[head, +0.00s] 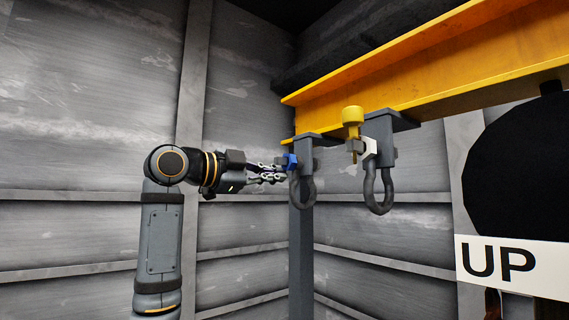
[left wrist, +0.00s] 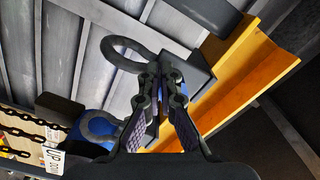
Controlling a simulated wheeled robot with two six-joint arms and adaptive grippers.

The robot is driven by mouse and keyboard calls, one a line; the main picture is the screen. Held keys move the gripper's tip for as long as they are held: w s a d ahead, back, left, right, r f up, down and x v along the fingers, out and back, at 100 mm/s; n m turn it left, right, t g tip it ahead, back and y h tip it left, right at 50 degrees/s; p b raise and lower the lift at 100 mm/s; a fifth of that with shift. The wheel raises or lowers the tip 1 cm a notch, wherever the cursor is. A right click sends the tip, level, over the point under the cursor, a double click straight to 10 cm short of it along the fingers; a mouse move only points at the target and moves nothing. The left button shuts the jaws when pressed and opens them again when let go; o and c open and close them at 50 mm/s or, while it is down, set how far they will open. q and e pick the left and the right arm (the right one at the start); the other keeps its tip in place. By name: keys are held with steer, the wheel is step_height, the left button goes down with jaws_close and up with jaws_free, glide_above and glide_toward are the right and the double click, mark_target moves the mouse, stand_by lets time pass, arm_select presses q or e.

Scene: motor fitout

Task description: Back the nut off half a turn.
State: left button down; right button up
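A blue nut (head: 291,161) sits on the left side of the nearer-left grey beam clamp (head: 304,146), which has a shackle (head: 303,190) hanging below it. My left gripper (head: 284,174) reaches in from the left, with its fingertips right at the nut. In the left wrist view, the fingers of my left gripper (left wrist: 161,80) converge close together in front of the clamp (left wrist: 200,70) and its shackle (left wrist: 118,48). Blue shows behind and beside the fingers. The fingers hide much of the nut, so I cannot tell whether they grip it. My right gripper is not in view.
A second clamp (head: 379,130) with a white block (head: 370,148) and a yellow-headed part (head: 352,116) stands to the right on the yellow beam (head: 430,65). A white "UP" sign (head: 515,265) and a dark round shape (head: 520,165) are at right. Chains (left wrist: 35,128) hang at left in the wrist view.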

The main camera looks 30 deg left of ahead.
arm_select(q)
steer(key=shift+d+f, duration=0.1)
stand_by(0.5)
steer(key=b+v, duration=0.2)
steer(key=v, duration=0.4)
steer(key=shift+s, duration=0.15)
steer(key=shift+d+f, duration=0.1)
steer(key=shift+f, duration=0.05)
